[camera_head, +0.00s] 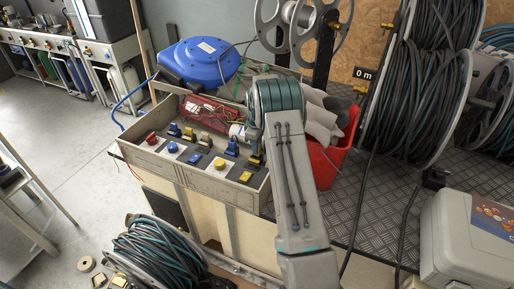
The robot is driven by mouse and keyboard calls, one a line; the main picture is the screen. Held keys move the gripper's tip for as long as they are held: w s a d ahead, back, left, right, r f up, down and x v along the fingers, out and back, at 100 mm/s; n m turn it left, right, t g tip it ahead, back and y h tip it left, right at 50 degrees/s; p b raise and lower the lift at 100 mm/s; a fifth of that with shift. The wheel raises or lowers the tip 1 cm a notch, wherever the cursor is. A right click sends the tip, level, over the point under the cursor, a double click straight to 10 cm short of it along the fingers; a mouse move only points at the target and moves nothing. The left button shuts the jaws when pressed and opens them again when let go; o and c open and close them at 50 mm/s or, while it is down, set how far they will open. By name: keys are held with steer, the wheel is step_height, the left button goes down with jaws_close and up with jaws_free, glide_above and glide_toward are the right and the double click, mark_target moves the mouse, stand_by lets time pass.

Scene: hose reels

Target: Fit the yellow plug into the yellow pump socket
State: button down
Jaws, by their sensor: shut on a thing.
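My arm reaches up from the bottom, and its wrist bends down over the right end of a grey control box (205,183). My gripper (254,143) is small and largely hidden by my own arm. It is shut on what looks like the yellow plug (257,157), low over the box's right side. The sloped panel carries several blue and yellow fittings and round buttons, including a yellow button (220,164) and a yellow piece (245,177) near the front right. I cannot tell which fitting is the yellow pump socket, nor whether the plug touches it.
A red bin (328,165) with grey contents stands right of my wrist. A blue hose reel (200,62) is behind the box. Large hose drums (425,75) and a grey case (465,240) are at right. A coiled hose (155,255) lies at front left.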

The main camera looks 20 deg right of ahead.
steer(key=shift+f, duration=0.55)
steer(key=shift+f+b, duration=0.5)
steer(key=shift+f, duration=0.1)
steer(key=c, duration=1.6)
jaws_free()
